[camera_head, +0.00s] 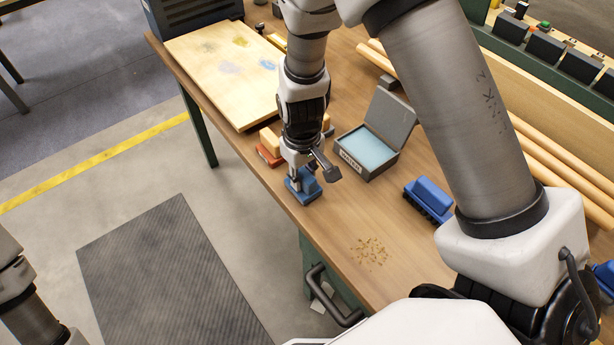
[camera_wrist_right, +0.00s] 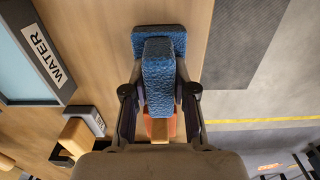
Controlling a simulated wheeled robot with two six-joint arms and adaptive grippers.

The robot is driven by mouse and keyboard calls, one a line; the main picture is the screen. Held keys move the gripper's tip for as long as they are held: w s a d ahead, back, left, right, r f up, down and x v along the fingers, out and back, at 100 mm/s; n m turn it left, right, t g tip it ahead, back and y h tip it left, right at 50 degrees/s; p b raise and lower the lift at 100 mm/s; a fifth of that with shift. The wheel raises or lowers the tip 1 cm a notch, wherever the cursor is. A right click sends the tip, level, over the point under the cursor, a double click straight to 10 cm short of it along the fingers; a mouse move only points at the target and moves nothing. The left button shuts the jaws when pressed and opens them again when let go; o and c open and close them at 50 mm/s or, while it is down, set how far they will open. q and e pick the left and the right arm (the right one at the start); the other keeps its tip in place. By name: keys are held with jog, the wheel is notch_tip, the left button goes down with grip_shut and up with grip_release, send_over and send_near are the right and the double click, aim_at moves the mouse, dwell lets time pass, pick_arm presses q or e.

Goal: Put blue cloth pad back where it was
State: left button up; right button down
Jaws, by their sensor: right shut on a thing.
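The blue cloth pad (camera_head: 306,188) has a flat base and a raised block grip. It is at the workbench's near-left edge; I cannot tell if it touches the top. My right gripper (camera_head: 293,180) comes down over it and is shut on its grip. In the right wrist view the blue cloth pad (camera_wrist_right: 158,78) shows between the two fingers of the right gripper (camera_wrist_right: 160,100). My left gripper is not in view; only part of the left arm shows at lower left.
An open grey box marked WATER (camera_head: 369,152) stands right of the pad. A red-based block (camera_head: 268,150) sits behind it, near a pale board (camera_head: 222,67) with coloured smudges. A blue brush (camera_head: 429,198) lies to the right. Crumbs (camera_head: 370,251) lie on otherwise bare wood.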

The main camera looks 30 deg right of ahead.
aim_at(304, 170)
jog(key=shift+w, duration=0.15)
jog(key=shift+d+f, duration=0.2)
jog(key=shift+d, duration=0.15)
jog(key=c, duration=1.3)
grip_release()
jog(key=o, duration=0.4)
jog(key=shift+a, duration=0.2)
jog(key=shift+c, duration=0.2)
notch_tip(304, 170, up, 12)
jog(key=shift+r, duration=0.15)
